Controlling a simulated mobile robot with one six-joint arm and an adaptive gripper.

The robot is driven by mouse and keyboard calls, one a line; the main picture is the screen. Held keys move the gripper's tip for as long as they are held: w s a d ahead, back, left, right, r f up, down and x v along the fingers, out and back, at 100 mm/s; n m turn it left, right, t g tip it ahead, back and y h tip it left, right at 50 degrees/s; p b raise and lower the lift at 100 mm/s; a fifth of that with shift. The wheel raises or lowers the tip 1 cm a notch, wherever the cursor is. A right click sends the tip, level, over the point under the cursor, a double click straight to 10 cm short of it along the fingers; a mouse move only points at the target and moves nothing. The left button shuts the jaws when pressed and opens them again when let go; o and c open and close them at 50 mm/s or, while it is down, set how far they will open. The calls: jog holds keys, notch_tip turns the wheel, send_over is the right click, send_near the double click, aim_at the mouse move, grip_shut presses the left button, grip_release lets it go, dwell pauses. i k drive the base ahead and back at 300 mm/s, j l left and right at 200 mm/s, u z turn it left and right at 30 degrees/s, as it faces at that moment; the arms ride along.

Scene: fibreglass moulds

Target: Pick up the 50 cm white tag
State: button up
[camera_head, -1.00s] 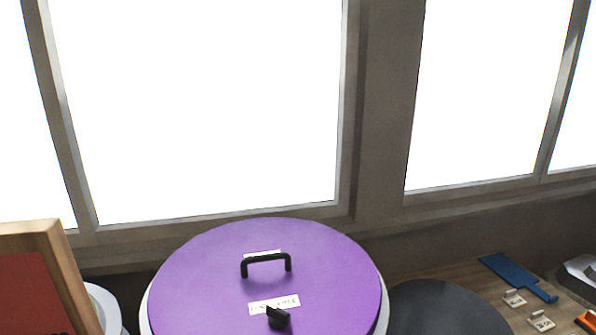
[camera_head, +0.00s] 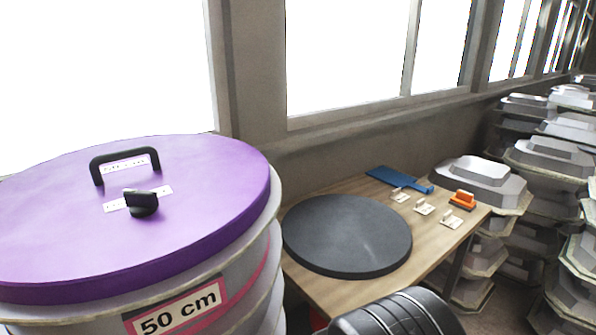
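Several small white tags lie on the wooden table: one (camera_head: 400,195) at the back, one (camera_head: 424,207) in the middle and one (camera_head: 450,219) nearest the front right edge. Each seems to have a small raised grip. Their lettering is too small to read, so I cannot tell which is the 50 cm one. A large "50 cm" label (camera_head: 178,311) is on the side of the purple-lidded round mould stack at left. My gripper is not in view.
The wooden table (camera_head: 345,189) also holds a dark round disc (camera_head: 347,236), a blue flat tool (camera_head: 398,179) and an orange-handled item (camera_head: 463,200). The purple lid (camera_head: 60,225) has a black handle. Stacked grey moulds (camera_head: 482,182) stand at right. A dark ribbed object (camera_head: 395,315) is at the bottom.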

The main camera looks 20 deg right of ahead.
aim_at(453, 222)
jog(key=z, duration=1.7)
jog(key=i+l+u, duration=0.25)
jog(key=i+l, duration=0.65)
jog(key=i, duration=0.3)
jog(key=i+l+u, duration=0.3)
jog(key=i+l, duration=0.8)
